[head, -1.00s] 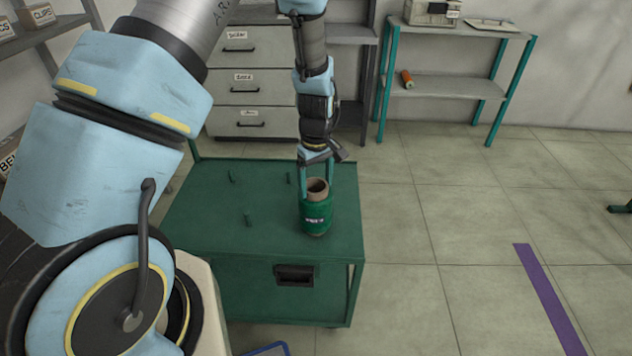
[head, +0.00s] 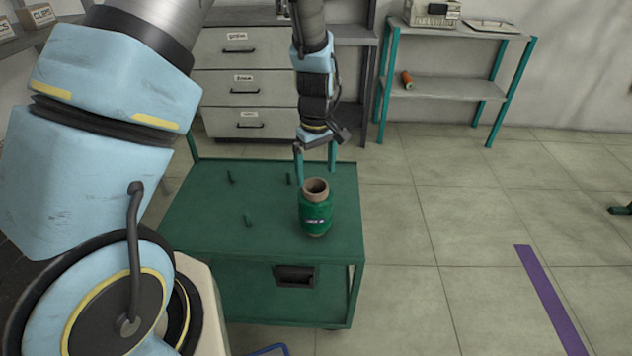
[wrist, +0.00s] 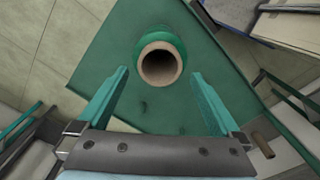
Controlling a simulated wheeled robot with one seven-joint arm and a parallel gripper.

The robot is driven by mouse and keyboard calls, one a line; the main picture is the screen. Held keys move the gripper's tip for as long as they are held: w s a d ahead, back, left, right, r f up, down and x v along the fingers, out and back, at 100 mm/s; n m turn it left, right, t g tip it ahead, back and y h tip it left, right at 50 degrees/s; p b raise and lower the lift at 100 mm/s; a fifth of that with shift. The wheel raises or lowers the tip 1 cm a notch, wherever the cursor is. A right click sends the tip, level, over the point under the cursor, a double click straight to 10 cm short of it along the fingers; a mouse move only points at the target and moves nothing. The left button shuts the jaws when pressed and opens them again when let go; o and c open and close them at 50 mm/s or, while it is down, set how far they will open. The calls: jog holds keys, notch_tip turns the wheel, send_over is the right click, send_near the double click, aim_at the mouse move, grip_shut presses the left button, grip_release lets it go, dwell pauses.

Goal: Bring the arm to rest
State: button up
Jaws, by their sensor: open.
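My gripper (head: 316,172) is open and empty, with its two teal fingers pointing down over the back part of the green cart. A green bobbin (head: 316,212) with a brown core stands upright on the cart top, just in front of and below the fingertips. In the wrist view the bobbin (wrist: 160,62) shows from above, beyond the fingertips and between their lines, apart from both fingers. My gripper also shows in the wrist view (wrist: 160,82).
A teal-legged shelf (head: 440,88) at the back right holds an orange spool (head: 407,79).

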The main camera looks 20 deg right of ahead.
notch_tip(320, 180, up, 7)
jog(key=w+a+r+m, duration=0.1)
jog(key=a+r, duration=0.1)
jog(key=a, duration=0.6)
jog(key=w+a+r, duration=0.1)
jog(key=a+r, duration=0.2)
jog(key=a, duration=0.5)
jog(key=s+a+r+m, duration=0.1)
jog(key=s+a, duration=0.2)
jog(key=a, duration=0.4)
jog(key=s+a+r+m+t, duration=0.1)
jog(key=s+a, duration=0.1)
jog(key=a, duration=0.5)
jog(key=shift+s+a+r+m+t+b, duration=0.15)
jog(key=shift+s+m+t+b, duration=0.15)
jog(key=shift+s+m+b, duration=0.1)
